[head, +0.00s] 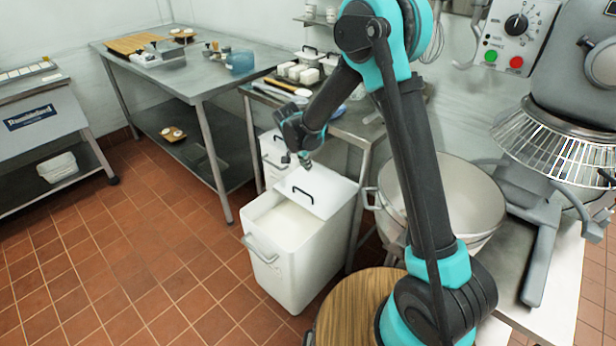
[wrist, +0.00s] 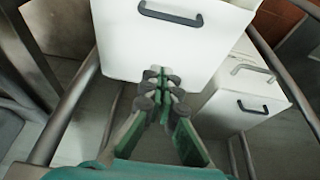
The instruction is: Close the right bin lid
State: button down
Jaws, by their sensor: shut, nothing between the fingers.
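The right bin (head: 287,268) is a white, open-topped box on the floor with pale contents showing. Its flat white lid (head: 324,190), with a black handle, covers only the rear part; the front part is open. In the wrist view the lid (wrist: 150,48) fills the top middle, its handle near the top edge. My gripper (head: 305,162) is just above the lid's rear edge in the head view. In the wrist view my gripper (wrist: 160,84) is shut and empty, its tips at the lid's lower edge. I cannot tell whether they touch it.
A second white bin (head: 270,150) stands behind, partly hidden by my arm; its handles show in the wrist view (wrist: 253,107). A steel table (head: 352,128) stands over the bins. A mixer bowl (head: 465,190) and round wooden top (head: 345,305) are at right. The tiled floor at left is clear.

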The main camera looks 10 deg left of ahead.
send_over(305, 197)
jog(key=w+d, duration=0.3)
jog(key=f, duration=0.8)
jog(key=shift+w+a+f, duration=0.1)
jog(key=shift+a+f, duration=0.15)
jog(key=shift+f, duration=0.05)
jog(key=s, duration=0.1)
jog(key=s+a, duration=0.1)
jog(key=shift+s+a+f, duration=0.3)
jog(key=shift+f, duration=0.05)
jog(key=shift+s+a+f, duration=0.1)
jog(key=shift+s+a, duration=0.15)
jog(key=shift+s, duration=0.1)
jog(key=shift+a, duration=0.1)
